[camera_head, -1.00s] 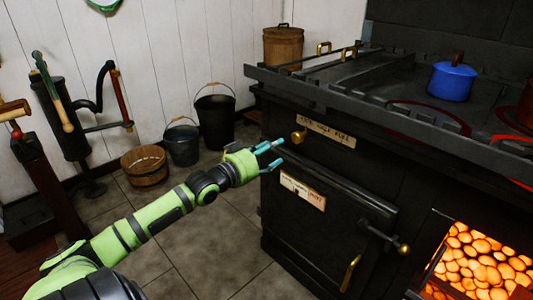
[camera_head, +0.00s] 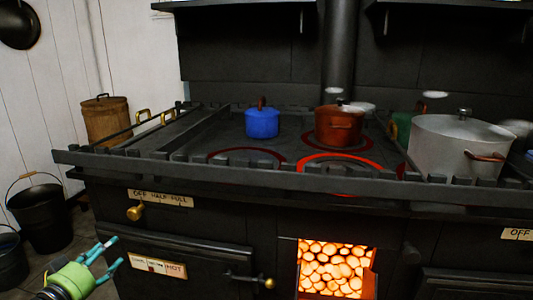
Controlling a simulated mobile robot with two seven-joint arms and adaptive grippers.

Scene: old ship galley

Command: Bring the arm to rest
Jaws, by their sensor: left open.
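My left gripper (camera_head: 108,257) shows at the lower left, with a green wrist and teal fingers. Its fingers are spread apart and hold nothing. It is in front of the black stove (camera_head: 215,225), to the left of the plate marked "HOT" (camera_head: 158,267) and below the brass knob (camera_head: 135,212). I cannot tell whether the fingertips touch the stove front. Most of my left arm is outside the picture. My right gripper is not in view.
A blue pot (camera_head: 262,123), a copper pot (camera_head: 338,126) and a large grey pot (camera_head: 455,146) stand on the stove behind a rail. A lit firebox (camera_head: 334,268) is open below. Black buckets (camera_head: 38,215) stand on the floor at left.

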